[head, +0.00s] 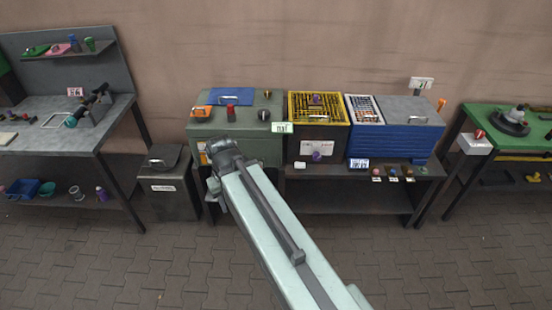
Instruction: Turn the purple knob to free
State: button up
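A purple knob (317,156) sits on the front of a dark box (300,140) with a yellow-framed grid on top, at the middle of the head view. A second, smaller purple piece (316,98) stands on that grid. White labels sit on the box front near the knob; their lettering is too small to read. My arm reaches up from the bottom, and its end with my gripper (214,172) is in front of the green cabinet, left of the knob and apart from it. The fingers are too small and hidden to show their opening.
The green cabinet (262,147) carries a blue plate, an orange piece and red and dark knobs. A blue drawer unit (395,143) stands right of the dark box. Small coloured knobs (392,171) line the bench edge. A workbench (118,125) stands left; paved floor lies in front.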

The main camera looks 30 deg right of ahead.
aim_at(316, 156)
jog(key=u, duration=0.35)
jog(key=i, duration=1)
jog(key=z, duration=0.1)
